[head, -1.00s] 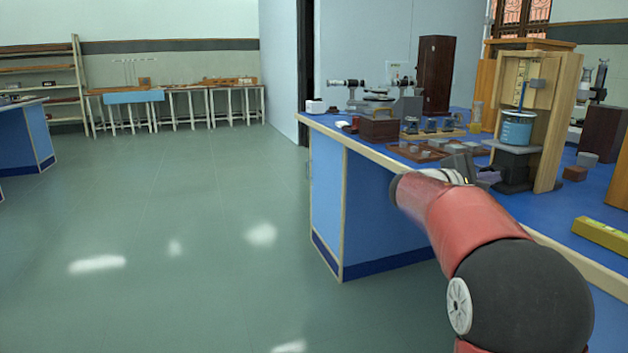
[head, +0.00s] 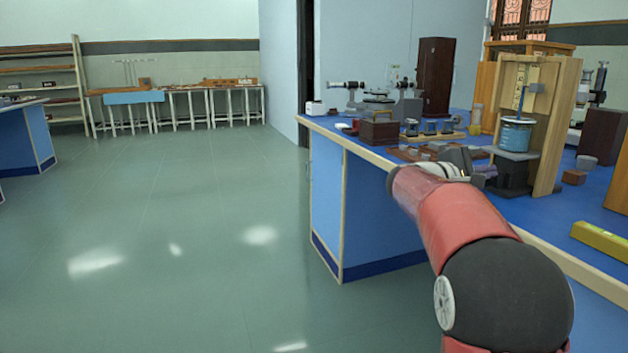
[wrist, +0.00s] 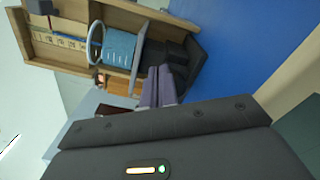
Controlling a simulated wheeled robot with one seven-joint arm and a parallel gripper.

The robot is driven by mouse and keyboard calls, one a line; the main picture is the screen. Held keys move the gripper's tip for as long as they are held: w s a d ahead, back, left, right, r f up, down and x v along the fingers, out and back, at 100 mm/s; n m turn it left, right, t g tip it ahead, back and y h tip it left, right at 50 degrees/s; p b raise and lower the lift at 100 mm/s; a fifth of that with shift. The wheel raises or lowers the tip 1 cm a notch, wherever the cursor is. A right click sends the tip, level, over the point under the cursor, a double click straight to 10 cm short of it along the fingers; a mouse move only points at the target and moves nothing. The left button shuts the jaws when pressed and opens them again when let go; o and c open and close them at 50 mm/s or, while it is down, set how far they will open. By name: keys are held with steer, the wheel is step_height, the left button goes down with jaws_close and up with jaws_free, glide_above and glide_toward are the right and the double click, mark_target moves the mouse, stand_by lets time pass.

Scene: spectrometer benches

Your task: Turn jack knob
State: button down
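The jack (head: 513,178) is a dark stand with a grey top plate, inside a wooden frame on the blue bench. A glass beaker of blue liquid (head: 515,137) stands on its plate. In the wrist view the jack (wrist: 168,54) is a dark shape beside the beaker (wrist: 120,46). My gripper (head: 486,172) is just left of the jack in the head view. In the wrist view its two purple-grey fingers (wrist: 158,84) lie close together, tips close to the jack. Contact is unclear. I cannot make out the knob; nothing shows between the fingers.
The wooden frame (head: 548,125) stands around the jack and beaker. A tray of small blocks (head: 410,154) lies left of my gripper, with a wooden box (head: 380,132) behind it. A yellow level (head: 601,240) lies at the right front. The floor left of the bench is clear.

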stand_by(0.4)
steer(key=shift+s+r, duration=0.15)
steer(key=shift+r, duration=0.1)
steer(key=b+v, duration=0.1)
steer(key=v, duration=0.5)
steer(key=shift+d, duration=0.1)
